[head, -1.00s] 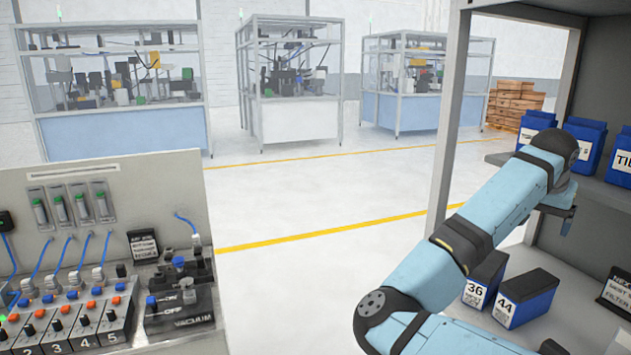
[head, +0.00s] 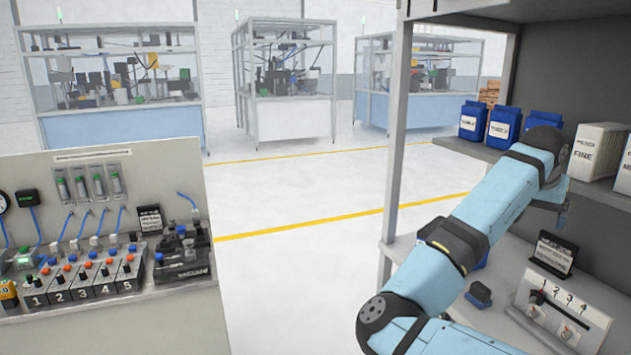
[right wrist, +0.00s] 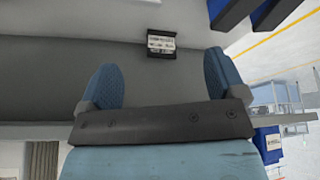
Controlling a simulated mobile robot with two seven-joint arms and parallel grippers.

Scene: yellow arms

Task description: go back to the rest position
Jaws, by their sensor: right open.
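My right arm is light blue and reaches up across the right side of the head view. My right gripper (head: 552,200) hangs at its far end in front of the shelf unit, mostly hidden by the wrist. In the right wrist view the two blue fingers of the right gripper (right wrist: 163,78) stand wide apart with nothing between them. A small dark sign (right wrist: 160,43) shows beyond the fingers. My left gripper is not in view.
The grey shelf unit (head: 398,135) stands close at right. It holds blue boxes (head: 503,127), white boxes (head: 596,150) and a numbered switch panel (head: 555,312). A control console (head: 110,165) stands at left. Open floor (head: 290,205) lies between, with glass-walled machine cells (head: 282,110) behind.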

